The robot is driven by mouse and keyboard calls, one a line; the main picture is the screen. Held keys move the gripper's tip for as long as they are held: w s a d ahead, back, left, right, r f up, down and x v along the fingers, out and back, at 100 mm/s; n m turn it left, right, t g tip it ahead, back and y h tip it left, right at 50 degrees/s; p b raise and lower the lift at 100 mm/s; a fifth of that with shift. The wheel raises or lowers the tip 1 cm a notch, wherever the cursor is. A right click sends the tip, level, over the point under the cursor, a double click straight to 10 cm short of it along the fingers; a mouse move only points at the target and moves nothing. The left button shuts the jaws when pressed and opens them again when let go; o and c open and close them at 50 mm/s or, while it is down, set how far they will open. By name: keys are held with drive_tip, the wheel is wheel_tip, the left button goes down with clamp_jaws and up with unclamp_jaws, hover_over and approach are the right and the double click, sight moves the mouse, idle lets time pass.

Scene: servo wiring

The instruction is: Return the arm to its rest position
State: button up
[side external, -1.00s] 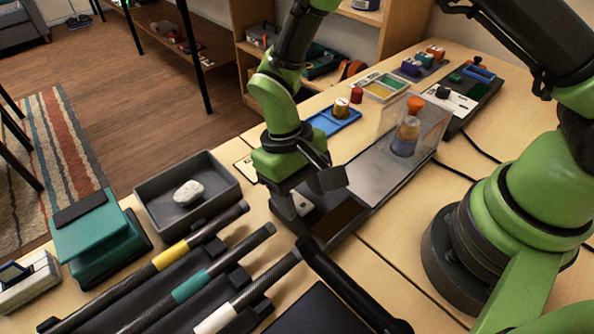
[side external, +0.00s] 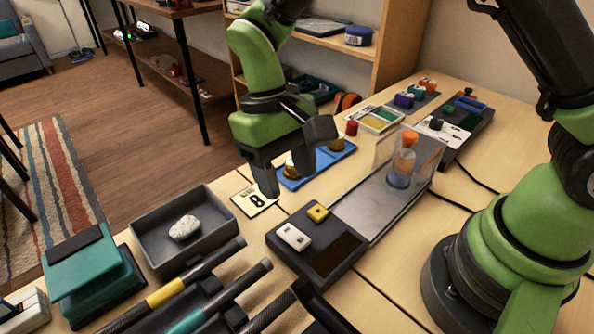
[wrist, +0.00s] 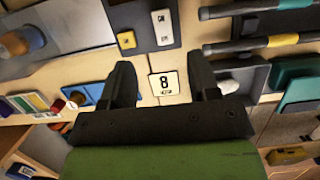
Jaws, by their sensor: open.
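My gripper (side external: 268,178) is open and empty. In the side external view it hangs above the table, just behind and left of a dark box with a white switch (side external: 294,237) and a yellow button (side external: 318,212). A card marked 8 (side external: 254,199) lies flat on the table below it. In the wrist view the two fingers (wrist: 162,82) stand wide apart with the card (wrist: 164,85) showing between them. No servo or wire is seen between the fingers.
A grey tray (side external: 146,244) holds a white stone. Striped rods (side external: 192,275) lie at the front. A blue tray (side external: 335,157) with brass pieces is behind my gripper. A clear panel (side external: 417,155) and a bottle with an orange top (side external: 402,168) stand to the right.

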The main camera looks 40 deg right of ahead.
drive_tip(key=s+d+r+m+t+y, duration=0.1)
drive_tip(key=d+r+t, duration=0.25)
drive_tip(key=r, duration=0.55)
drive_tip(key=s+d+r+m+t, duration=0.3)
drive_tip(key=s+d+r+t, duration=0.4)
drive_tip(key=s, duration=0.5)
drive_tip(key=shift+d+r+y, duration=0.4)
drive_tip(key=shift+d+r, duration=0.15)
